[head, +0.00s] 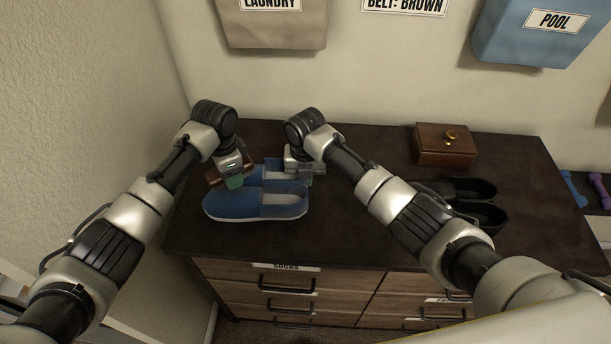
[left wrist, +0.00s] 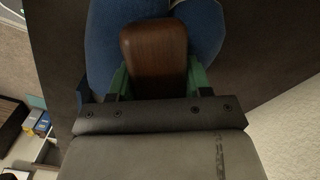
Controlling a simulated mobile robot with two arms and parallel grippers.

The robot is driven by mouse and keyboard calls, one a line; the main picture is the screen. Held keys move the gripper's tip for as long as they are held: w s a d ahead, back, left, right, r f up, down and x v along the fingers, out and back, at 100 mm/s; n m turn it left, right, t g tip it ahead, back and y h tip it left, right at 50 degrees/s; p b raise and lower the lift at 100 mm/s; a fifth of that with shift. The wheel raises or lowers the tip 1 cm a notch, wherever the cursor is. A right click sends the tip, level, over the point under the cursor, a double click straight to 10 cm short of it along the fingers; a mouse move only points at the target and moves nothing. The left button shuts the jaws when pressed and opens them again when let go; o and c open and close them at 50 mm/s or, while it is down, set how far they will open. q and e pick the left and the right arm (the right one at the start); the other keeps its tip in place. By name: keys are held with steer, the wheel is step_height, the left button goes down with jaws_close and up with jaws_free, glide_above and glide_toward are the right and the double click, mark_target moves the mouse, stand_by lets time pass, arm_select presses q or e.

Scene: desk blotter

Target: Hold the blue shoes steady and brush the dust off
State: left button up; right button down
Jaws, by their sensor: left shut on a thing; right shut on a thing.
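Two blue slip-on shoes stand side by side on the dresser top, the front shoe (head: 232,206) with its toe to the left, the back shoe (head: 275,173) partly hidden behind it and my grippers. My left gripper (head: 234,180) is shut on a brown wooden brush (head: 214,176), over the toe end of the shoes. In the left wrist view the brush (left wrist: 155,52) sits between green fingers, with blue shoe fabric (left wrist: 103,40) behind it. Its bristles are hidden, so I cannot tell if it touches. My right gripper (head: 301,168) is shut at the heel end of the back shoe.
The dark dresser top (head: 345,230) has bare room in front of my right arm. A wooden box (head: 445,148) with a brass knob and black shoes (head: 478,214) stand to the right. The wall is close on the left. Labelled fabric bins (head: 270,25) hang above.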

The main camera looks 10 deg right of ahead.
arm_select(q)
steer(key=shift+s+a+r, duration=0.1)
steer(key=shift+s, duration=0.35)
steer(key=shift+r, duration=2.55)
arm_select(e)
steer(key=c, duration=1.2)
jaws_free()
